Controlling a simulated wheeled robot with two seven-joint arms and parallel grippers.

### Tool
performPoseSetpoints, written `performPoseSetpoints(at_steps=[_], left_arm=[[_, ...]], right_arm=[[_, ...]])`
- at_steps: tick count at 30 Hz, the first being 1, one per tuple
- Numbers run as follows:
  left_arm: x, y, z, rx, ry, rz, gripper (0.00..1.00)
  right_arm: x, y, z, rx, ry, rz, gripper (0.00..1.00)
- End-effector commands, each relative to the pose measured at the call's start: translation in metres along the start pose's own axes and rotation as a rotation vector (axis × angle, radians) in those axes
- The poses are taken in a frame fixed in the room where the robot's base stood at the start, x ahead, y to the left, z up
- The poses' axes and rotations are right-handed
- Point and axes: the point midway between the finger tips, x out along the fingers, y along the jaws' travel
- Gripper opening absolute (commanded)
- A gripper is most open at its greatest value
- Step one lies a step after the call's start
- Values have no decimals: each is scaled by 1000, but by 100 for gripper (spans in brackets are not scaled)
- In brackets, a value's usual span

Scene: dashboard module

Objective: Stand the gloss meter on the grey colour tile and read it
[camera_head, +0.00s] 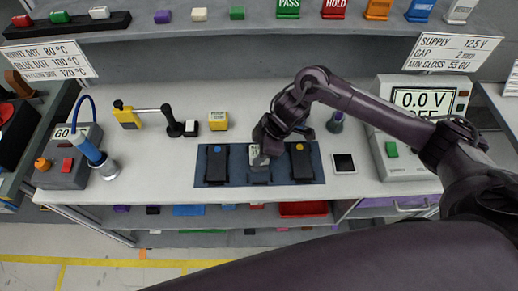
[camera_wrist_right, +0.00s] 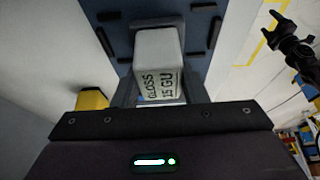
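The gloss meter (camera_wrist_right: 158,62) is a pale block with "GLOSS 15 GU" on the face towards the right wrist camera. My right gripper (camera_wrist_right: 160,92) has one finger against each side of it. In the head view the meter (camera_head: 255,153) is over the middle of a blue mat (camera_head: 240,183), partly covered by the gripper (camera_head: 262,150). I cannot tell if it touches the surface below. A black gripper, apparently my left (camera_wrist_right: 282,18), shows in the wrist view with prongs apart.
Black modules (camera_head: 216,166) (camera_head: 301,162) flank the meter on the mat. A white-edged dark square (camera_head: 344,163) lies right of the mat. A yellow box (camera_head: 218,121) stands behind. A voltage supply (camera_head: 392,165) stands right. The bench front left of the mat (camera_head: 155,165) is clear.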

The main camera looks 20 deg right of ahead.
Motion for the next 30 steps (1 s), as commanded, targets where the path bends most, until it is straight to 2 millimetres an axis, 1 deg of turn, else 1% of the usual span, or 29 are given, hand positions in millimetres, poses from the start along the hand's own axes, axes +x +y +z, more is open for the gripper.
performPoseSetpoints(at_steps=[1, 4, 12, 16, 20, 26, 27, 30], left_arm=[[0, 0, -1, 0, 1, -1, 68], [0, -1, -2, 0, 3, -1, 68], [0, -1, -4, 0, 5, -1, 68], [1, -2, -4, 0, 6, -2, 68], [6, -2, -3, 1, 6, -2, 68], [16, -2, -3, 1, 6, -3, 68], [14, -2, -3, 1, 6, -2, 68], [12, -2, -3, 1, 6, -2, 68]], right_arm=[[0, 0, 0, 0, 0, 0, 46], [0, 0, 0, 0, 0, 0, 59], [-1, 0, 0, 0, 0, 0, 60], [-8, 0, -1, -2, 1, 1, 60], [-28, 1, 0, -2, 0, 4, 60], [-72, 1, 0, -2, 1, 5, 60], [-82, 1, -1, -4, -1, 6, 60], [-102, 1, -1, -2, -2, 5, 60]])
